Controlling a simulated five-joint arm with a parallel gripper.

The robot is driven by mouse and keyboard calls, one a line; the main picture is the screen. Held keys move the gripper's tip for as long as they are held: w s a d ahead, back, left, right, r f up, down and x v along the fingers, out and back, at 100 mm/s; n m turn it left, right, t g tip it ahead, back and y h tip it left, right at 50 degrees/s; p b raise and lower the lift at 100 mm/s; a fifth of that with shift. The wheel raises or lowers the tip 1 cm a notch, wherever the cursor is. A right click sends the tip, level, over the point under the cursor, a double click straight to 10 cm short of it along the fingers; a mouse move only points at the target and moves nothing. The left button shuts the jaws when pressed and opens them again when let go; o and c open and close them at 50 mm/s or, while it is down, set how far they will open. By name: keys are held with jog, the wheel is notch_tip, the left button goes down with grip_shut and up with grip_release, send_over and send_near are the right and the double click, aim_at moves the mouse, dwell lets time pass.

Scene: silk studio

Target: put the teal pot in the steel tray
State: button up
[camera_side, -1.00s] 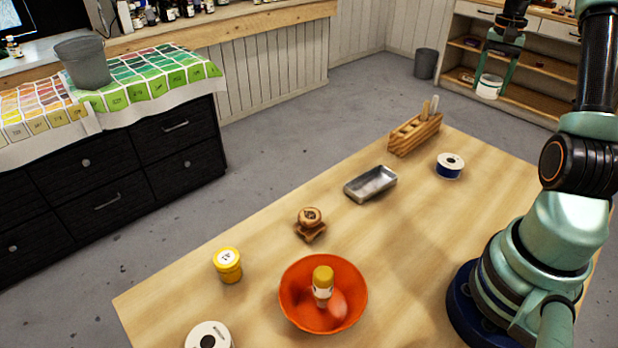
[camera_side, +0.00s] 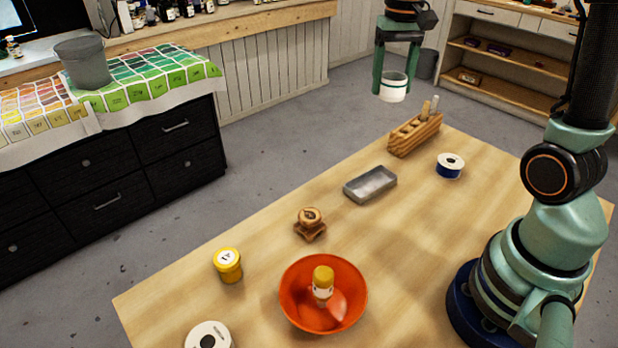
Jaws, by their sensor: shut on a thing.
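My gripper (camera_side: 394,80) is high above the far end of the table, its two teal fingers pointing down. It is shut on the teal pot (camera_side: 392,93), a small jar with white sides and a teal band near its rim. The pot hangs upright in the air. The steel tray (camera_side: 370,184), a shallow grey rectangular dish, lies on the table below and slightly left of the pot in the picture. The tray looks empty.
A wooden rack with sticks (camera_side: 415,135) stands behind the tray. Nearer are a yellow jar (camera_side: 229,267), a white roll (camera_side: 209,338) and an orange bowl (camera_side: 323,322) holding a yellow-capped bottle (camera_side: 323,283).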

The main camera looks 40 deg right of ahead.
jog(key=shift+s+a+f+n, duration=0.15)
jog(key=shift+a+n, duration=0.25)
jog(key=shift+a, duration=0.85)
send_over(370, 185)
notch_tip(370, 185, down, 20)
jog(key=shift+r, duration=0.15)
jog(key=shift+f, duration=0.35)
jog(key=o, duration=1.4)
